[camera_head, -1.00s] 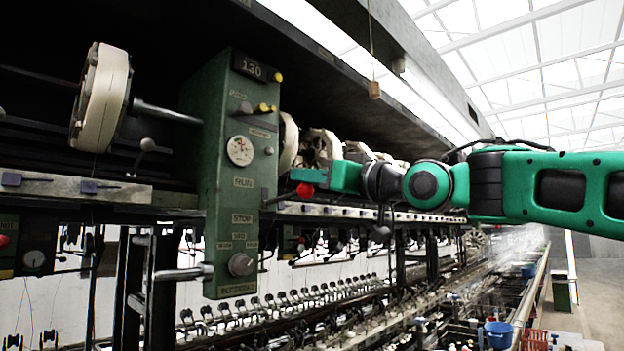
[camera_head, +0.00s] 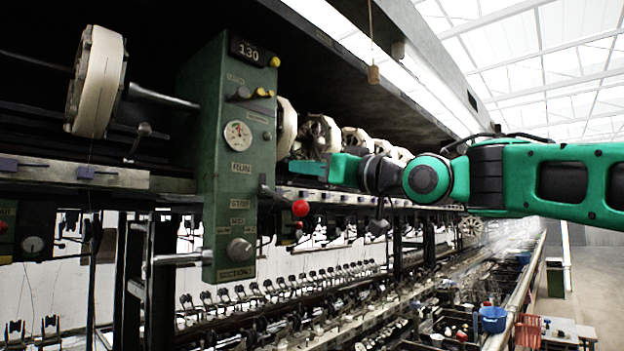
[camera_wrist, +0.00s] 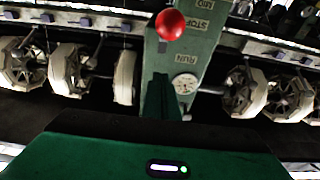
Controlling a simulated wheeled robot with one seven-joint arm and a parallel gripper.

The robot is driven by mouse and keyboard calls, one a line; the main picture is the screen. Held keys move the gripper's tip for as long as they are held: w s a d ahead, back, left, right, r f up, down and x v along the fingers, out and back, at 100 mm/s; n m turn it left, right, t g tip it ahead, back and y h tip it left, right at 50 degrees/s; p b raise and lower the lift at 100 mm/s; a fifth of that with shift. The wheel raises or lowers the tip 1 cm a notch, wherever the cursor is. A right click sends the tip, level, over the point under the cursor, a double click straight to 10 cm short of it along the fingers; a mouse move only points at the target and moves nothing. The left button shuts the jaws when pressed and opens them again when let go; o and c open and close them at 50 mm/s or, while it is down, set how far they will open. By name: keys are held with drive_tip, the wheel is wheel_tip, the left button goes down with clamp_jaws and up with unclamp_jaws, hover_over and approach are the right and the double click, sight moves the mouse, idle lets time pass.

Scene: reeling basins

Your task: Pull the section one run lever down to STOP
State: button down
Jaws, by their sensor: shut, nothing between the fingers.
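The run lever's red ball knob (camera_head: 300,208) sits at the end of a short dark arm on the right side of the green section one panel (camera_head: 240,135). The arm slopes down from its pivot, and the knob is about level with the STOP label (camera_head: 240,204), below the RUN label (camera_head: 241,168). My gripper (camera_head: 296,166) is shut and empty, pointing at the panel, above the knob and apart from it. In the wrist view, turned upside down, the knob (camera_wrist: 170,25) shows beyond my shut fingers (camera_wrist: 160,80).
White reels (camera_head: 97,82) flank the panel. A long ledge runs behind my gripper. A blue bucket (camera_head: 493,319) stands far off at lower right.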

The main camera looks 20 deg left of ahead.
drive_tip(key=v, duration=1.6)
drive_tip(key=w+d+f+m+t+h, duration=0.25)
drive_tip(key=w+d+f+h, duration=0.2)
drive_tip(key=d+f, duration=0.35)
drive_tip(key=w+d+f+m+t+h, duration=0.1)
drive_tip(key=w+d+f+m+h, duration=0.35)
drive_tip(key=d+f, duration=0.35)
drive_tip(key=s+d+f+m+g+h, duration=0.15)
drive_tip(key=d+f+m+h, duration=0.35)
drive_tip(key=d+f, duration=1.05)
drive_tip(key=s+d+f+m+g+h, duration=0.1)
drive_tip(key=s+d+f+m+g, duration=0.1)
drive_tip(key=s+d+f, duration=0.3)
drive_tip(key=s+d+f+m+g+h, duration=0.2)
drive_tip(key=s+d+f, duration=0.4)
drive_tip(key=s, duration=0.8)
drive_tip(key=s+d+f+m+g+h, duration=0.1)
drive_tip(key=s+d+f+m+g, duration=0.2)
drive_tip(key=s+f, duration=0.6)
drive_tip(key=d+f+g, duration=0.1)
drive_tip(key=d+g, duration=0.1)
drive_tip(key=d, duration=0.1)
drive_tip(key=shift+s+d+f+h, duration=0.15)
drive_tip(key=shift+s+d+h, duration=0.05)
drive_tip(key=shift+s+h, duration=0.2)
